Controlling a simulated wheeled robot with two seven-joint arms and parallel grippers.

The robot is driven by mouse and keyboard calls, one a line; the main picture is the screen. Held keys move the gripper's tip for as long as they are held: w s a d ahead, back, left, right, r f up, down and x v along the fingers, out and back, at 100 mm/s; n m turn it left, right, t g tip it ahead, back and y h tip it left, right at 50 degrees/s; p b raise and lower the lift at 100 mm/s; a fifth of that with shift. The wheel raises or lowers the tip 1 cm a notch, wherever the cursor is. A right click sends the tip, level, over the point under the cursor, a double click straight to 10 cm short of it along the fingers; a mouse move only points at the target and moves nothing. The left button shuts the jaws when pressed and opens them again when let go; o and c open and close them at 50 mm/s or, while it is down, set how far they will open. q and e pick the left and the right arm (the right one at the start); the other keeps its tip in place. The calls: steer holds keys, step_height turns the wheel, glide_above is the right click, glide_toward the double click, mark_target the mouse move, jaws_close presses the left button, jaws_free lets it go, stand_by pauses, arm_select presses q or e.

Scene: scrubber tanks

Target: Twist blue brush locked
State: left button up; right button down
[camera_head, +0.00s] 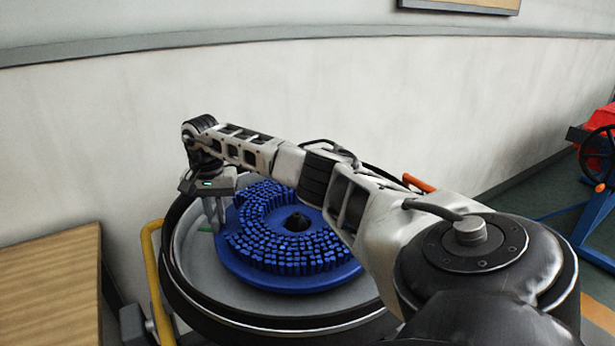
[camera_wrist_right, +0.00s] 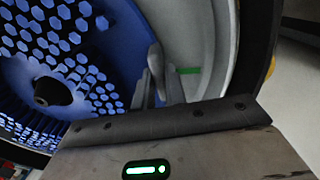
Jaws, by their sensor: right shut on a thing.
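The blue brush (camera_head: 290,238) is a round disc with blue bristle tufts and a dark hub in its middle. It sits bristles up in the round grey deck (camera_head: 215,265), and it also fills the left of the right wrist view (camera_wrist_right: 100,60). My right gripper (camera_head: 216,215) points down at the brush's far left edge. In the wrist view its fingers (camera_wrist_right: 158,88) are shut on the brush's rim, by a grey upright piece. My right arm crosses over the brush and hides part of its right side. My left gripper is not in view.
A green mark (camera_wrist_right: 188,71) lies on the deck beside the brush rim. A yellow rail (camera_head: 153,275) stands left of the deck, and a wooden top (camera_head: 50,285) further left. A pale wall is close behind. Red and blue equipment (camera_head: 595,165) stands at the right.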

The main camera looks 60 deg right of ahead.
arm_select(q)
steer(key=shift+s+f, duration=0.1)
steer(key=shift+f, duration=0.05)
arm_select(e)
steer(key=shift+d, duration=0.1)
steer(key=shift+w+d, duration=0.1)
steer(key=shift+w+d+m+b, duration=0.6)
steer(key=shift+d+m, duration=0.2)
steer(key=shift+d, duration=0.15)
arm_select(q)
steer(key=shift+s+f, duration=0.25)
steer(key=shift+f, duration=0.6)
arm_select(e)
steer(key=c, duration=1.4)
jaws_free()
steer(key=shift+o, duration=0.2)
steer(key=shift+f, duration=0.15)
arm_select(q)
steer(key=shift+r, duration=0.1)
arm_select(e)
steer(key=shift+r, duration=0.6)
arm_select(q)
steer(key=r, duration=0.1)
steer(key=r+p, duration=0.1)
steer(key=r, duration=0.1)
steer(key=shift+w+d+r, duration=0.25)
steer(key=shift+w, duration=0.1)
arm_select(e)
step_height(320, 180, up, 15)
